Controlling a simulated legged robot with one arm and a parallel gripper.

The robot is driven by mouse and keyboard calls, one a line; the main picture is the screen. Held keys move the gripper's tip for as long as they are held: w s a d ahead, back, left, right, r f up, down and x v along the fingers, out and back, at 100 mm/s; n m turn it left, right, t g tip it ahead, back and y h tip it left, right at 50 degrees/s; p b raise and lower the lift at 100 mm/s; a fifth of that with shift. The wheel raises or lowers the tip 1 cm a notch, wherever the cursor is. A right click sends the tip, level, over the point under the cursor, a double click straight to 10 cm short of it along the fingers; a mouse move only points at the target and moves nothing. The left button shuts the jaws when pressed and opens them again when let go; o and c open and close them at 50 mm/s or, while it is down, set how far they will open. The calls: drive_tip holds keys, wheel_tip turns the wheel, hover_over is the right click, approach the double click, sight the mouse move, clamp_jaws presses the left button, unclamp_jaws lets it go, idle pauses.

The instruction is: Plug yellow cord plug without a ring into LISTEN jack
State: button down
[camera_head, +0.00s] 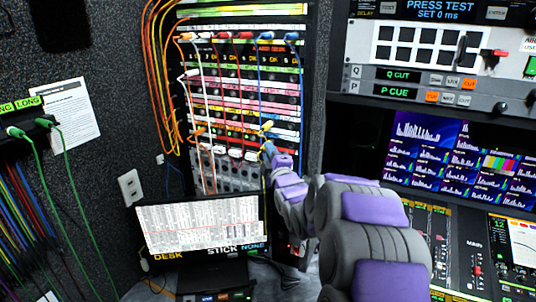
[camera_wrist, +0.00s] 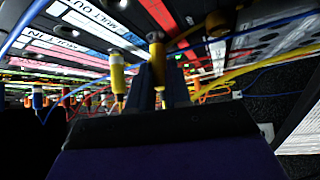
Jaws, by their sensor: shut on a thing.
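In the wrist view my gripper (camera_wrist: 157,80) is shut on a yellow plug (camera_wrist: 156,50), which sticks up between the dark fingers near the panel. No ring shows on its visible part. In the head view my gripper (camera_head: 267,150) is at the lower right of the patch panel (camera_head: 235,114), with a yellow plug (camera_head: 266,129) at its tip. A second yellow plug (camera_wrist: 117,75) with a pale band stands just left of my fingers in the wrist view. I cannot tell whether the held plug touches a jack. No LISTEN label is readable.
Orange, white, red and blue cords hang across the panel. Blue (camera_wrist: 255,25) and yellow (camera_wrist: 265,62) cords cross close to my gripper in the wrist view. A monitor (camera_head: 200,228) stands below the panel. Green cords (camera_head: 38,160) hang at the left. A console (camera_head: 440,80) rises at the right.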

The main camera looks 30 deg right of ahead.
drive_tip(key=shift+w+d+r, duration=0.1)
drive_tip(key=shift+w+d, duration=0.1)
drive_tip(key=shift+d, duration=0.05)
drive_tip(key=c, duration=1)
unclamp_jaws()
